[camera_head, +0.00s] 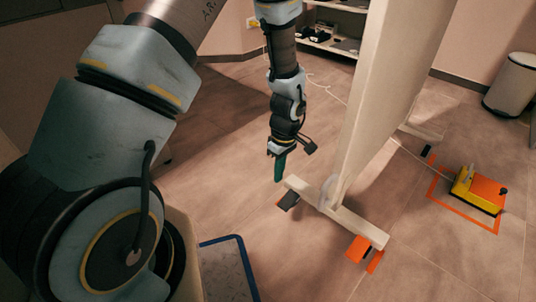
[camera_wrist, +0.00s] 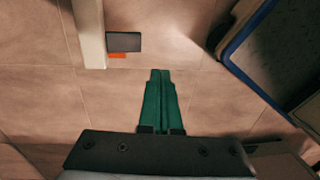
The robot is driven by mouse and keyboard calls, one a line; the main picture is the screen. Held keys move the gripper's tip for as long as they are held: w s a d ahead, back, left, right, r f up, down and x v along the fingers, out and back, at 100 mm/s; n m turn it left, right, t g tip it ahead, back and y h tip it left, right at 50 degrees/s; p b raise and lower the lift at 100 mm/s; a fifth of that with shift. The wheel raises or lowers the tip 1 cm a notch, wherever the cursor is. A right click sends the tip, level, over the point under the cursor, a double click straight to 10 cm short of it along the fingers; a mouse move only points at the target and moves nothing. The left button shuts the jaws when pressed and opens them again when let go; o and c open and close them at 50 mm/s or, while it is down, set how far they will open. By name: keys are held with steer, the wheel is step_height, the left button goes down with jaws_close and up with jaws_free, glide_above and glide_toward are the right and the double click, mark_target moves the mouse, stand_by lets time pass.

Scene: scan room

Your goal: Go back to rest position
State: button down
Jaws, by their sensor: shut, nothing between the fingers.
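My gripper (camera_head: 279,178) hangs from my arm in the middle of the head view, with its green fingers pointing down over the tiled floor. It is shut and empty. In the wrist view the two green fingers (camera_wrist: 160,74) lie side by side with nothing between them. Below them is bare floor.
The tall pale panel (camera_head: 372,90) stands right of my gripper. Dark and orange blocks (camera_head: 359,249) sit by its foot. A yellow and orange device (camera_head: 478,190) lies inside an orange floor outline. A bin (camera_head: 512,85) stands far right. Shelves (camera_head: 335,45) are behind. Floor left is clear.

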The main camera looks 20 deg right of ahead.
steer(key=w+a+r+m+t, duration=0.1)
steer(key=w+a+r+m, duration=0.35)
steer(key=a+r, duration=1)
steer(key=s+a+r+m+t+h+p, duration=0.1)
steer(key=s+a+r+m+p, duration=0.15)
steer(key=a+r, duration=0.95)
step_height(320, 180, up, 37)
steer(key=s+a+p, duration=0.1)
steer(key=p, duration=3.6)
steer(key=shift+f, duration=0.1)
